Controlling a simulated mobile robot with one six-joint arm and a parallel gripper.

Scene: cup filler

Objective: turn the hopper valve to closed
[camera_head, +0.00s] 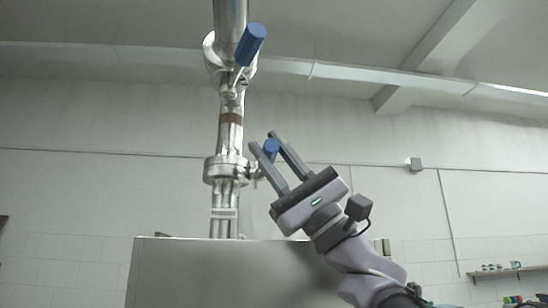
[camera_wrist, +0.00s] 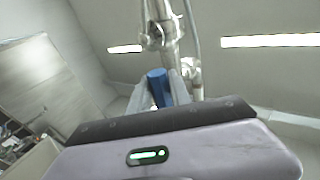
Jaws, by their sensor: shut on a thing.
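A shiny metal pipe column (camera_head: 231,130) rises from behind a pale box, with valve fittings along it. An upper blue handle (camera_head: 251,44) sticks out up and to the right, near the top. A lower blue handle (camera_head: 271,147) is on the flanged fitting (camera_head: 224,169) further down. My gripper (camera_head: 263,141) reaches up from the lower right and is shut on the lower blue handle, one finger on each side. In the wrist view the blue handle (camera_wrist: 158,87) stands between the fingers, its lower end hidden by my gripper's body.
A large pale box (camera_head: 220,270) stands below the pipe, its top edge under my gripper. A shelf with small items (camera_head: 505,270) is far off at the right wall. The space right of the pipe and above my arm is clear.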

